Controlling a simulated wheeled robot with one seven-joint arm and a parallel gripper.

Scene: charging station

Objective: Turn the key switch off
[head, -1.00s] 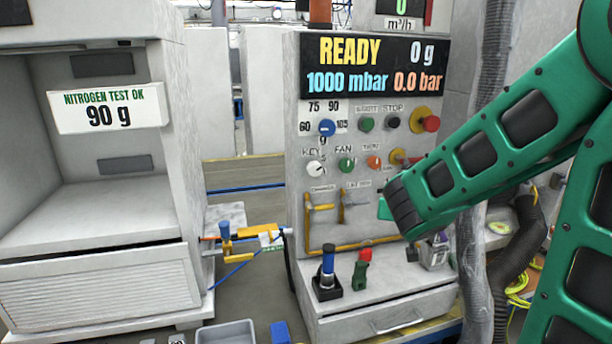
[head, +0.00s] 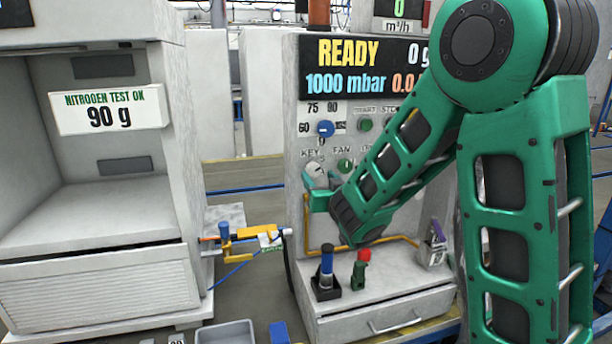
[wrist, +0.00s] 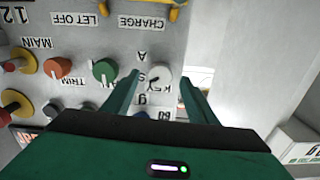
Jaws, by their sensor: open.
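The key switch is a round white knob on the grey panel under the "KEY" label. In the wrist view the key switch (wrist: 159,76) shows upside down between the two fingers of my gripper (wrist: 160,85). The fingers are open, one on each side of it; I cannot tell whether they touch it. In the head view my gripper (head: 320,182) is at the panel below the "KEY" label and mostly hides the knob.
The green fan knob (wrist: 104,70) sits close beside one finger. An orange trim knob (wrist: 58,67) and a red-yellow main switch (wrist: 20,62) are farther along. The blue dial (head: 326,128) is above the key switch. Handled tools (head: 327,272) stand on the ledge below.

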